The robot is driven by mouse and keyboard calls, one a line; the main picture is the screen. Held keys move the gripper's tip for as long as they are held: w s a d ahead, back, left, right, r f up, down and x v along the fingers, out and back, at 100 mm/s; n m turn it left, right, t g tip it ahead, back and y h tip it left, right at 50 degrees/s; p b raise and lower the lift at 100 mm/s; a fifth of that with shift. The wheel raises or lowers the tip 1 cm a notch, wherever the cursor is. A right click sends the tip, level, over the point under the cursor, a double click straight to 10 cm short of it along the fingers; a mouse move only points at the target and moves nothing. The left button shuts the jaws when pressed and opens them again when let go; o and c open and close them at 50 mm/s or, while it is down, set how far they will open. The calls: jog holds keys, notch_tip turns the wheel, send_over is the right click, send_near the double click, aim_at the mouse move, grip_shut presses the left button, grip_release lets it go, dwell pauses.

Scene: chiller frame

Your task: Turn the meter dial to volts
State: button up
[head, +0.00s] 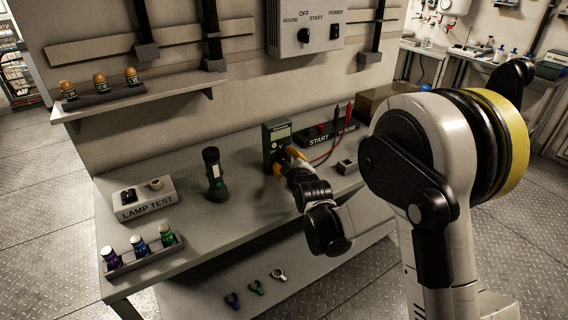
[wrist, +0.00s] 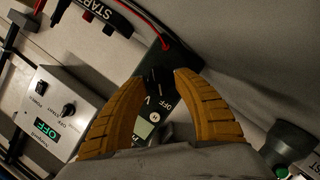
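The meter (head: 277,138) is a dark green box with a pale display, standing upright on the bench. In the wrist view its display (wrist: 143,128) shows between my fingers, with V and OFF marks near the black dial (wrist: 157,80). My gripper (head: 288,155) is in front of the meter and partly covers its lower face. In the wrist view the yellow fingertips of my gripper (wrist: 161,76) are apart, one on each side of the dial. I cannot tell whether they touch it. The dial's exact pointing is unclear.
A flashlight (head: 214,175) and the lamp test box (head: 147,198) stand left of the meter. Red and black probes (head: 342,122) stand in a holder behind right. A switch box (head: 305,28) hangs above. A rack of small bottles (head: 140,252) is at front left.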

jog(key=shift+w+a+f, duration=0.1)
jog(key=shift+w, duration=0.3)
grip_shut()
jog(key=shift+m+g+y+p, duration=0.45)
jog(key=shift+m+g, duration=0.15)
jog(key=shift+m, duration=0.6)
jog(key=m+y, duration=0.1)
jog(key=m+g+y, duration=0.1)
jog(key=m, duration=0.1)
jog(key=shift+m+g, duration=0.3)
